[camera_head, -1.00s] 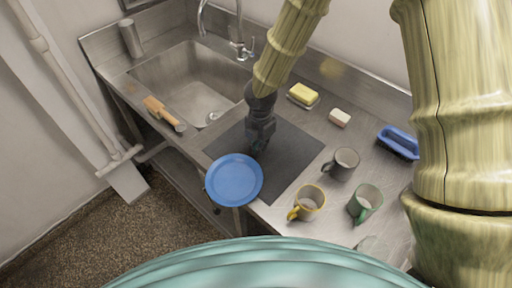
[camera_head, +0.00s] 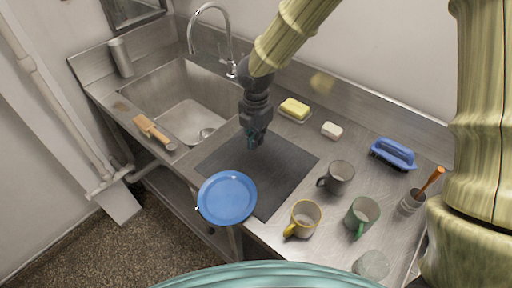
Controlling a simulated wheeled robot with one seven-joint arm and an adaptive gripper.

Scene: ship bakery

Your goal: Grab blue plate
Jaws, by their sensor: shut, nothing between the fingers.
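The blue plate (camera_head: 227,197) is round and sits at the front edge of the counter, partly over the dark mat (camera_head: 284,165) and partly past the edge. My gripper (camera_head: 254,142) is shut and empty above the mat, up and to the right of the plate in the picture and apart from it. The fingertips are small and dark, pointing down.
A grey mug (camera_head: 338,177), yellow mug (camera_head: 304,218) and green mug (camera_head: 362,215) stand right of the plate. A sink (camera_head: 185,105), wooden brush (camera_head: 152,130), yellow sponge (camera_head: 294,108), white soap (camera_head: 332,130) and blue brush (camera_head: 394,153) surround the mat.

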